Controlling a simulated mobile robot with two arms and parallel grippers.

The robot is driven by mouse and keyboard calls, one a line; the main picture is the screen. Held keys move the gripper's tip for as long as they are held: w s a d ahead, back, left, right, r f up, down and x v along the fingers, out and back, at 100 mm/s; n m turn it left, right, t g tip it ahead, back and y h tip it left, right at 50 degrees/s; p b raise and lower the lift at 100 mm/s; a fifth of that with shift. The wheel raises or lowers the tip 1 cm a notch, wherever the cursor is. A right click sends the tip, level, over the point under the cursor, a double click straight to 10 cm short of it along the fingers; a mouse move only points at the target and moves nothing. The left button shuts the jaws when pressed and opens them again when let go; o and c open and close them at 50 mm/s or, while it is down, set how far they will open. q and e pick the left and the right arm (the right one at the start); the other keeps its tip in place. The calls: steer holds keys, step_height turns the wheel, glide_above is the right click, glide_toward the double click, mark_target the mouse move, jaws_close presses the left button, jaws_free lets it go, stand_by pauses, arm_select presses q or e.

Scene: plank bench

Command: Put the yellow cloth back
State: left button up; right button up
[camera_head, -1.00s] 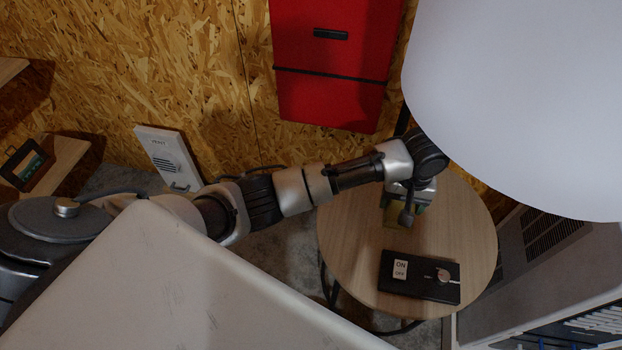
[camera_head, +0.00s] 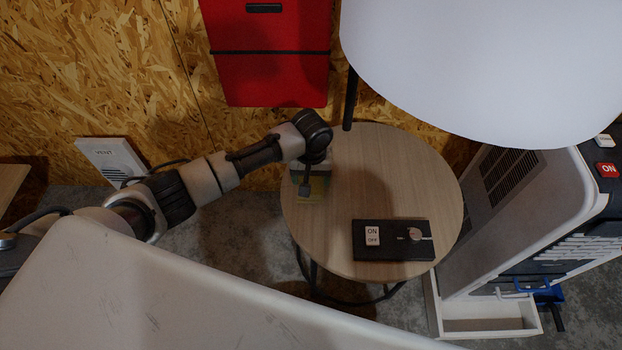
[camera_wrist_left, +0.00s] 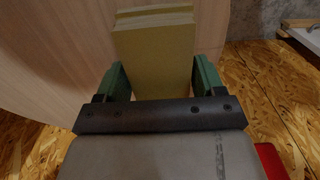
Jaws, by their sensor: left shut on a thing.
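The yellow cloth (camera_wrist_left: 155,58) looks like a folded, layered block in the left wrist view. It sits between the two green fingers of my left gripper (camera_wrist_left: 158,80), which is shut on it. In the head view the left gripper (camera_head: 308,186) points down over the left part of the round wooden table (camera_head: 385,170). The cloth (camera_head: 318,190) shows there as a dim yellow patch, partly hidden by the gripper. I cannot tell whether the cloth touches the tabletop. My right gripper is not in view.
A black panel with an ON/OFF switch (camera_head: 393,240) lies on the table's front part. A large white rounded shape (camera_head: 480,70) covers the upper right. A red cabinet (camera_head: 268,60) is behind. A grey machine (camera_head: 520,210) stands at right. The table's middle is clear.

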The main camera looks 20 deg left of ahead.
arm_select(q)
steer(key=shift+f, duration=0.65)
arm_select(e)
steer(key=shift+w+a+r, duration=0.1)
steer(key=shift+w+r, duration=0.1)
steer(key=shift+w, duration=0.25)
arm_select(q)
steer(key=o, duration=0.9)
steer(key=shift+f, duration=0.1)
steer(key=shift+r, duration=0.25)
step_height(320, 180, up, 10)
steer(key=shift+r+p, duration=0.2)
steer(key=shift+p, duration=0.95)
steer(key=shift+r, duration=0.7)
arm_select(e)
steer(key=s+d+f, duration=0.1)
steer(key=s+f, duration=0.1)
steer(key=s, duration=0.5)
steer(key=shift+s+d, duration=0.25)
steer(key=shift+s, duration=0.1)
